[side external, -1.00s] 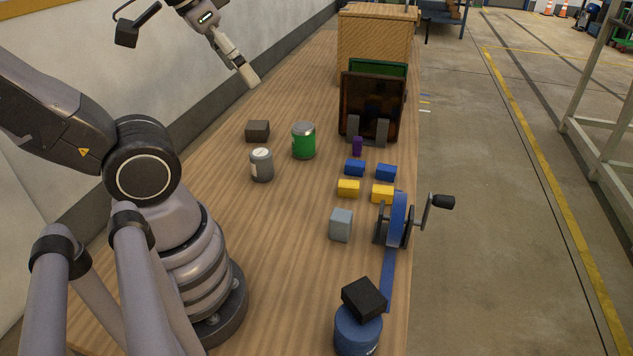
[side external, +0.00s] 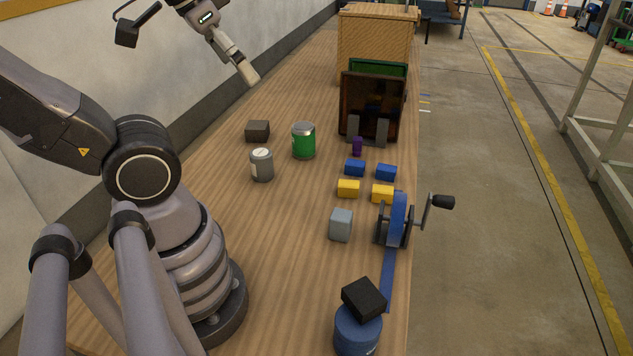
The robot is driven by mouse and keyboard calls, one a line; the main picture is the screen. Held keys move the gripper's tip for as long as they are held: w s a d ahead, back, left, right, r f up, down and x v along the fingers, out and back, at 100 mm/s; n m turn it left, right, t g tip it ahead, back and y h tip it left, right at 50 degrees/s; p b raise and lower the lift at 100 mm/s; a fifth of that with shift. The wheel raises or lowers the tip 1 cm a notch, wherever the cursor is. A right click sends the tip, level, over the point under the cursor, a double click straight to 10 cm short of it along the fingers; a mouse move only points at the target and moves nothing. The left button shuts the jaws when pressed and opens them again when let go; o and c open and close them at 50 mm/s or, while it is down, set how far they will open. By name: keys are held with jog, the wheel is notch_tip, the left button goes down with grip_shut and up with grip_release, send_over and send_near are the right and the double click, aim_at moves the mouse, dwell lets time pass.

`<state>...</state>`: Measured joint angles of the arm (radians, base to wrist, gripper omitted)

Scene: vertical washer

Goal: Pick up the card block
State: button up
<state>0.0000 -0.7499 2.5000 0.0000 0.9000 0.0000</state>
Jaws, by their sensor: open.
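No block is marked as the card block, and I cannot tell which one it is. The blocks in view are a dark brown-grey block (side external: 257,131) at the left, a blue-grey block (side external: 341,225) near the crank, two blue blocks (side external: 355,168), two yellow blocks (side external: 348,188) and a black block (side external: 364,299) tilted on a blue can (side external: 357,331). My gripper (side external: 252,80) is open and empty, high above the table at the upper left, apart from every block. It is seen from the side.
On the wooden table (side external: 270,250) stand a green can (side external: 303,140), a grey can (side external: 261,164), a small purple piece (side external: 357,146), a blue crank device (side external: 397,219), upright dark and green bins (side external: 370,105) and a wooden crate (side external: 374,38). The table's middle front is clear.

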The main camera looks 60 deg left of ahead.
jog(key=w+a+f+n+t+y, duration=0.1)
jog(key=w+a+f+n, duration=0.1)
jog(key=w+a, duration=0.45)
jog(key=w+a+f+n+t+y, duration=0.15)
jog(key=w+a, duration=0.25)
jog(key=w, duration=0.6)
jog(key=n+g+y, duration=0.1)
jog(key=n+y, duration=0.7)
send_over(255, 128)
jog(key=s+d, duration=0.5)
jog(key=d, duration=0.3)
notch_tip(255, 128, down, 30)
jog(key=x, duration=1.3)
jog(key=shift+a+f, duration=0.15)
jog(key=shift+f, duration=0.05)
jog(key=c, duration=1)
